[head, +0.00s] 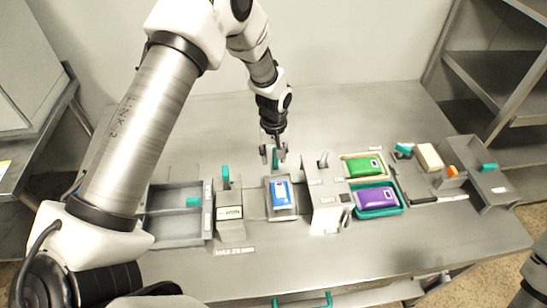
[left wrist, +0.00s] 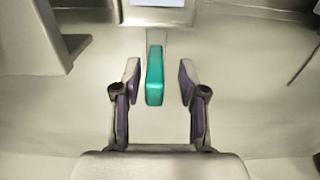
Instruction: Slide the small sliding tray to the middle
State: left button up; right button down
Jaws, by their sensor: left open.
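The small sliding tray (head: 283,213) is a grey tray with a blue pouch (head: 281,194) lying in it. It sits between a grey block on its left and a larger grey housing on its right. A teal handle (head: 275,158) stands at its far side. My left gripper (head: 273,154) is over this handle. In the left wrist view the teal handle (left wrist: 155,75) stands between the two open fingers of the gripper (left wrist: 160,82), with a gap on each side. A small part of the tray shows at the top edge there. My right gripper is not in view.
The left block (head: 230,230) carries a teal lever and a small display. The housing (head: 327,205) stands close on the right. Further right are a green pouch (head: 363,167) and a purple pouch (head: 375,198) in trays. A grey bin (head: 180,240) is at left.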

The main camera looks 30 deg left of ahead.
pick_arm(q)
notch_tip(320, 180, up, 11)
jog(key=shift+s+a+f, duration=0.15)
jog(key=shift+a+f, duration=0.05)
jog(key=shift+a, duration=0.05)
jog(key=f+b, duration=0.1)
jog(key=f, duration=0.1)
jog(key=d+f+b, duration=0.1)
jog(key=f+b, duration=0.1)
jog(key=shift+w+f, duration=0.1)
jog(key=shift+w, duration=0.1)
jog(key=shift+w+f, duration=0.1)
jog(key=shift+w, duration=0.05)
notch_tip(320, 180, down, 7)
jog(key=shift+r+p, duration=0.15)
jog(key=shift+p, duration=0.4)
grip_shut()
